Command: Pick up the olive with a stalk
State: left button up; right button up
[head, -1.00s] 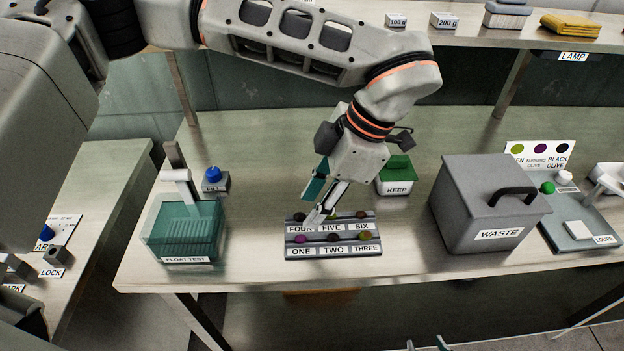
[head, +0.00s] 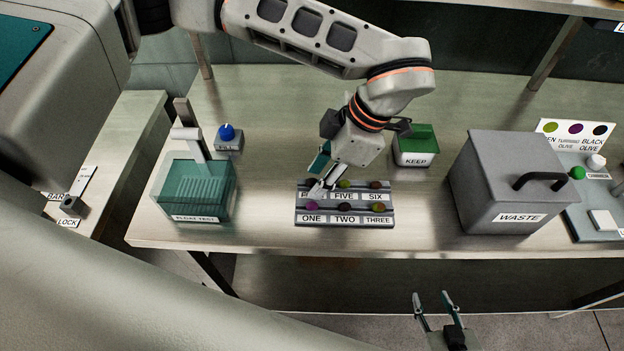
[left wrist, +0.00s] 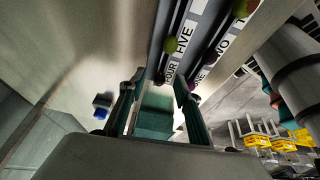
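A grey two-row tray (head: 299,218) holds olives in numbered places. ONE is purple (head: 311,205), TWO black (head: 344,207), THREE brownish green (head: 379,208), FIVE green (head: 344,184) and SIX dark brown (head: 376,184). A dark olive (head: 312,184) at FOUR is partly hidden by my left gripper (head: 321,188). No stalk can be made out. My left gripper's fingers stand apart at FOUR; they also show apart in the left wrist view (left wrist: 160,82), with the green olive (left wrist: 170,44) just beyond. My right gripper (head: 434,296) is open and empty below the table's front edge.
A teal float-test tank (head: 190,190) and a blue-topped device (head: 228,138) stand left. A colour card (head: 575,140) is far right. Bare table lies around the tray.

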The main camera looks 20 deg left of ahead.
pick_arm(q)
jog(key=c, duration=0.8)
jog(key=shift+o, duration=0.2)
